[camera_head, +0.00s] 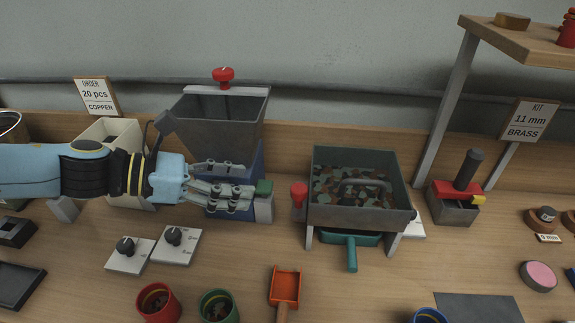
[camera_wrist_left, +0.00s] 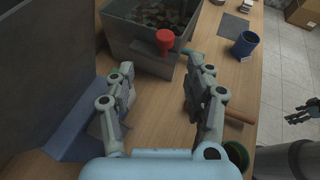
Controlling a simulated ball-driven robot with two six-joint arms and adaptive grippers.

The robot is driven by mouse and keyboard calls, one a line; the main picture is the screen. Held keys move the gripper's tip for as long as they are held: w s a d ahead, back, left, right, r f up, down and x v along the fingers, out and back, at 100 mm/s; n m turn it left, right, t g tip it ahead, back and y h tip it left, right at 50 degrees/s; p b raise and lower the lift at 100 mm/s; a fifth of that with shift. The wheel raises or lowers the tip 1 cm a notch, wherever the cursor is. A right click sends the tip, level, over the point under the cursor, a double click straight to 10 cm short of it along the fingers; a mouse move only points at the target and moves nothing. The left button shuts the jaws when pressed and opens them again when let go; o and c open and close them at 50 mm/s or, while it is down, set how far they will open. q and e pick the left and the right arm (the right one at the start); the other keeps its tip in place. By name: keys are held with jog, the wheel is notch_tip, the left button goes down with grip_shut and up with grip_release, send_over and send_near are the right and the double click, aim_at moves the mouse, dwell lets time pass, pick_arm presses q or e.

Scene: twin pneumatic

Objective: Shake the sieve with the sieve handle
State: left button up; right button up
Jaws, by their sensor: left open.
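The sieve (camera_head: 316,206) is a dark grey open box on legs, right of centre in the head view, holding many brown and greenish pieces. A dark arched handle (camera_head: 365,183) lies over the pieces. A red knob (camera_head: 299,190) sticks out at its left side; the knob also shows in the left wrist view (camera_wrist_left: 165,40). My left gripper (camera_head: 248,187) is open and empty, left of the red knob and apart from it. In the left wrist view the knob appears beyond the gap between its fingers (camera_wrist_left: 164,78). Part of my right gripper (camera_wrist_left: 301,113) shows at that view's right edge.
A grey hopper (camera_head: 222,112) on a blue base stands behind my left gripper. A teal tray with a handle (camera_head: 352,255) sits under the sieve. Red (camera_head: 158,303) and green (camera_head: 218,307) cups and an orange scoop (camera_head: 285,287) stand in front. A red-and-grey device (camera_head: 456,203) is right.

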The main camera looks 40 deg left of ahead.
aim_at(300, 192)
pick_arm(q)
jog(key=p+x, duration=0.1)
jog(key=x, duration=0.9)
jog(key=shift+s+d+f+g, duration=0.3)
pick_arm(e)
jog(key=shift+s+d+r, duration=0.55)
jog(key=shift+s+d, duration=0.1)
jog(key=shift+d, duration=0.1)
pick_arm(q)
grip_shut()
pick_arm(e)
jog(key=shift+a, duration=0.15)
